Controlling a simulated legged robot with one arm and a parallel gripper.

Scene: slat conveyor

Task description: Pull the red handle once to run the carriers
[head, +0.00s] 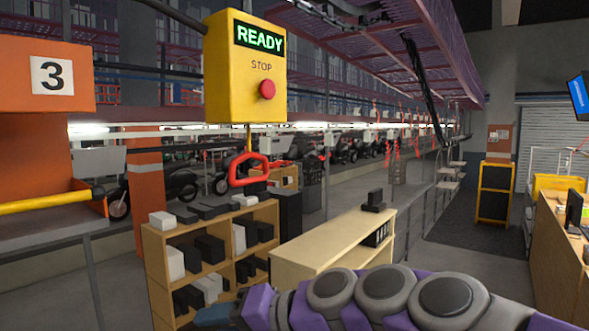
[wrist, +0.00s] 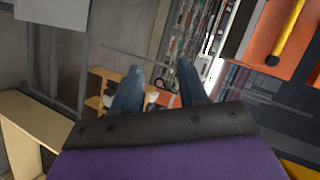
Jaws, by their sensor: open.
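The red handle (head: 248,169) is a loop hanging on a short yellow stem below a yellow control box (head: 243,88) in the head view. The box has a lit green READY display, the word STOP and a round red button. My gripper (head: 222,318) is low in the head view, below the handle and apart from it; its fingers are partly cut off there. In the wrist view my gripper (wrist: 160,85) shows two blue-grey fingers spread apart with nothing held between them. I cannot make out the red handle in the wrist view.
A wooden shelf (head: 154,245) with black and white boxes stands below the handle. A low wooden cabinet (head: 300,262) is to its right. An orange station marked 3 (head: 30,75) with a yellow bar (head: 45,202) is at left. Space directly around the handle looks clear.

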